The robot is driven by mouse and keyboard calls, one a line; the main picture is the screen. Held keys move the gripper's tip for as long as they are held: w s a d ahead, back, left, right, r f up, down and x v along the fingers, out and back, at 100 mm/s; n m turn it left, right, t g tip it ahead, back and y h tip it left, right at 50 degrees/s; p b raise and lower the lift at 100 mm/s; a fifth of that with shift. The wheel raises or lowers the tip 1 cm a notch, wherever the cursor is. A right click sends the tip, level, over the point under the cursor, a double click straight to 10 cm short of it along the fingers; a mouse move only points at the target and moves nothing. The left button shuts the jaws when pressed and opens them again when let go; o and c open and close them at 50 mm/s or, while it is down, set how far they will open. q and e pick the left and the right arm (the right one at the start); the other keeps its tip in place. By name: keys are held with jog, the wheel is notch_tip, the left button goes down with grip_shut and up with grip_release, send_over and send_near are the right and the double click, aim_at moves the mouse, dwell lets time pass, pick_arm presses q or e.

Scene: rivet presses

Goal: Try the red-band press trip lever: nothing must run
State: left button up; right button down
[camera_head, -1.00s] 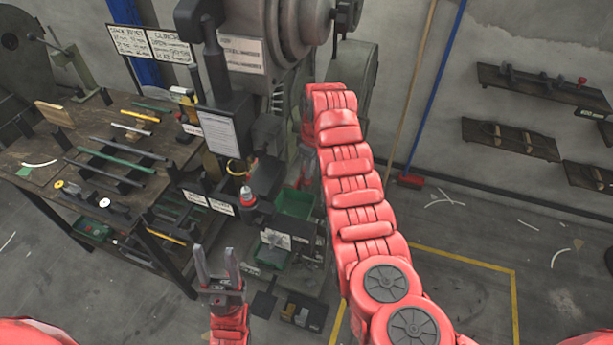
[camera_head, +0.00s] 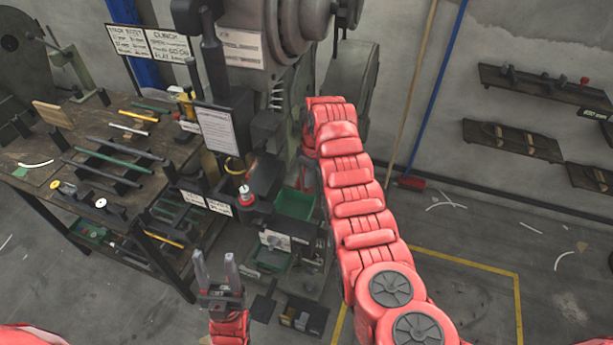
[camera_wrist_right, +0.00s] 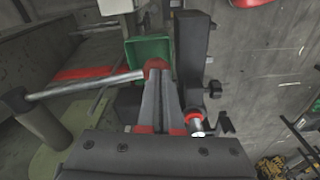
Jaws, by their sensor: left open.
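The grey press (camera_head: 285,50) stands at the top middle of the head view, with a printed sheet and signs at its left. In the right wrist view, a bare metal rod (camera_wrist_right: 90,85) ends in a red knob (camera_wrist_right: 155,64); it looks like a lever. The fingers of my right gripper (camera_wrist_right: 161,85) lie close together with their tips at this knob; whether they grip it I cannot tell. In the head view my right arm hides that gripper. My left gripper (camera_head: 216,265) is open and empty in front of the press.
A workbench (camera_head: 40,150) with rods and tools stands at the left. A green bin (camera_head: 295,203) sits low at the press; it also shows in the wrist view (camera_wrist_right: 147,50). A red broom (camera_head: 411,183) leans on the wall.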

jog(key=shift+d, duration=0.1)
jog(key=shift+s+d+r+p, duration=0.2)
jog(key=shift+s+d+p, duration=0.15)
jog(key=shift+d, duration=0.3)
jog(key=shift+s+d+r+p, duration=0.25)
jog(key=shift+s+d, duration=0.15)
jog(key=shift+d, duration=0.2)
jog(key=shift+a, duration=0.1)
notch_tip(320, 180, up, 17)
jog(key=d+p, duration=0.1)
jog(key=shift+s+d, duration=0.3)
jog(key=shift+s, duration=0.1)
jog(key=shift+r, duration=0.1)
